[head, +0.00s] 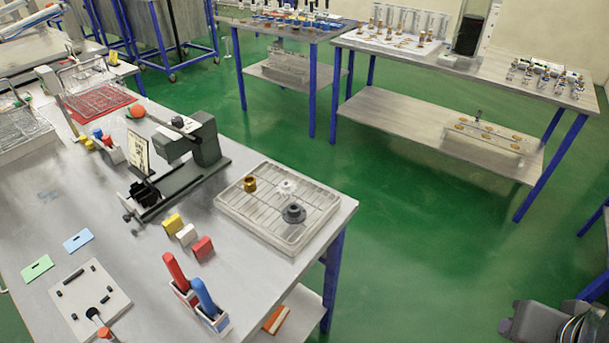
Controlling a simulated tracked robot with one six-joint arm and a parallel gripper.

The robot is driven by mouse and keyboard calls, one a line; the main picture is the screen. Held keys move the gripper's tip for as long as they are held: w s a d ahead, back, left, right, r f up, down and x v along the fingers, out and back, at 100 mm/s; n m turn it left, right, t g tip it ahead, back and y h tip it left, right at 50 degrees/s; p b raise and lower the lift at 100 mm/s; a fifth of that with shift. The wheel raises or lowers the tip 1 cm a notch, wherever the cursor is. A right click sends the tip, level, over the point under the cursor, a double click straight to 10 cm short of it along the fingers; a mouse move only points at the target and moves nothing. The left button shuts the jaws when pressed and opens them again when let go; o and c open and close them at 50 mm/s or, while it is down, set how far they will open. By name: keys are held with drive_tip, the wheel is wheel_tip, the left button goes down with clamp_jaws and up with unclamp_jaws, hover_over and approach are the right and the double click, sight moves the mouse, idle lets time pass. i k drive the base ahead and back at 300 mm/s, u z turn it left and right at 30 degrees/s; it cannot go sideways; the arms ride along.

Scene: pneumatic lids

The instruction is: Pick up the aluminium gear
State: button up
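A metal-edged tray (320,237) with a wire grid stands at the right end of the near workbench. Three gears sit on it. The small pale, silvery-white gear (286,187) near the tray's back looks like the aluminium one. A brass-coloured gear (249,184) is to its left, and a larger dark grey gear (293,213) is in front of it. They stand apart. A dark grey part at the bottom right edge, cut off by the frame, seems to be my gripper (508,326). It is far from the tray, and its fingers cannot be made out clearly.
A dark vise-like machine (180,165) stands left of the tray. Yellow, white and red blocks (187,236) and red and blue-handled tools (197,290) are in front. Green floor (420,230) lies open between this bench and the back tables (440,55).

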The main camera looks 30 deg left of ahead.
sight(287, 188)
drive_tip(key=i, duration=0.65)
drive_tip(key=u, duration=4.2)
